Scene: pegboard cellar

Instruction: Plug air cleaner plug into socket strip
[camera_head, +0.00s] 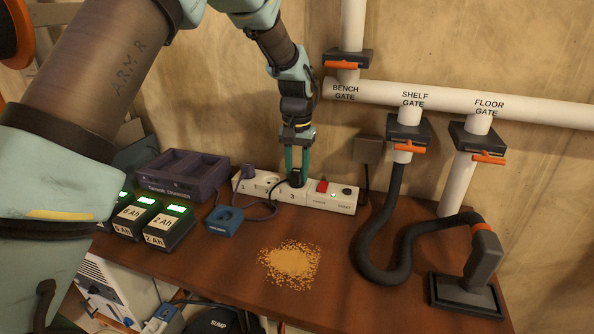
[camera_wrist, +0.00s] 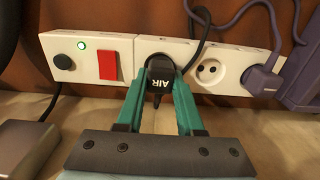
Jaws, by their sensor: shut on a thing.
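The white socket strip (camera_head: 328,200) lies along the back of the bench; it also shows, inverted, in the wrist view (camera_wrist: 125,50). My gripper (camera_head: 296,176) points down over the strip and is shut on the black air cleaner plug (camera_wrist: 159,76), marked AIR. The teal fingers (camera_wrist: 160,90) flank the plug. The plug is at the socket beside the red switch (camera_wrist: 108,66), covering most of it. I cannot tell whether it is fully seated. Beside it is an empty socket (camera_wrist: 209,71). A purple plug (camera_wrist: 262,80) sits in the end socket. A black cord runs from the AIR plug.
The purple charger tray (camera_head: 183,172), several battery packs (camera_head: 168,226) and a blue holder (camera_head: 225,220) stand left. Sawdust (camera_head: 290,263) lies in front of the strip. A black hose (camera_head: 372,262) and floor nozzle (camera_head: 468,292) occupy the right. A wall box (camera_head: 368,149) is behind.

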